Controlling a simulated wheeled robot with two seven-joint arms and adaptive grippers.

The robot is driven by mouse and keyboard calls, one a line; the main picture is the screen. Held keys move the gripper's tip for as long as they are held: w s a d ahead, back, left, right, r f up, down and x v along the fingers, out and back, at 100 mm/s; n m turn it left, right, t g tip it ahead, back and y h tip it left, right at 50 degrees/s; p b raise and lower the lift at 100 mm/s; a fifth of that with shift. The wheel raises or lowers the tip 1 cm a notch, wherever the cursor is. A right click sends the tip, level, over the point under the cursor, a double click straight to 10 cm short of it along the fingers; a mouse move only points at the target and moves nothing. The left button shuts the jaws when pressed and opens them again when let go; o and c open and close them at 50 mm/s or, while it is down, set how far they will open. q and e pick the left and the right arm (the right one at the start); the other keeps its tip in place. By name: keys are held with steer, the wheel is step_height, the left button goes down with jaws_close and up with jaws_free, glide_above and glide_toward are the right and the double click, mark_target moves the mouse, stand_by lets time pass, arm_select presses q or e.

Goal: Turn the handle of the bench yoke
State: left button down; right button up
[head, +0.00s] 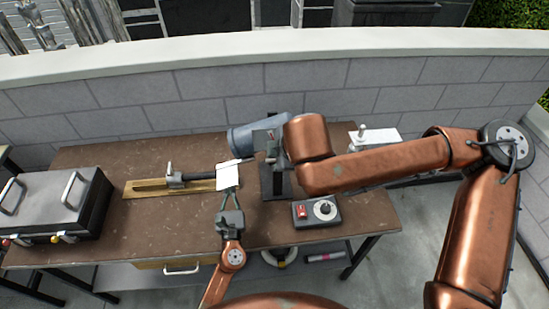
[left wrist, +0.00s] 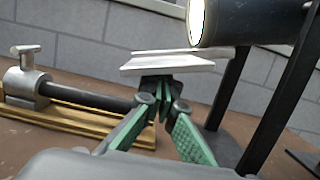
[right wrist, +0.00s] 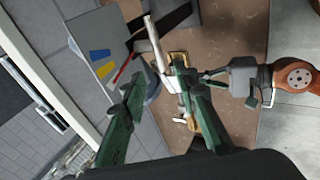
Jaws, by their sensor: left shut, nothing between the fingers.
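A black upright stand (head: 275,181), which looks like the bench yoke, carries a grey-blue cylindrical lamp (head: 255,136); its glowing face shows in the left wrist view (left wrist: 197,22). A pale bar (left wrist: 225,53) shows below the lamp; I cannot tell whether it is the handle. A pale metal plate (head: 228,177) is left of the stand. My left gripper (left wrist: 160,92) is shut and empty, its tips just in front of the plate; contact is unclear. My right gripper (right wrist: 155,105) is open, its fingers apart near the lamp; in the head view my arm mostly hides it.
A brass-coloured base with a clamp (head: 172,184) and dark rod lies left of the plate. A control box with red switch and dial (head: 318,211) is front right. A black and silver case (head: 55,205) stands left. A low block wall (head: 130,112) closes the back.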

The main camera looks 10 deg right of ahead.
steer(key=shift+v, duration=1.25)
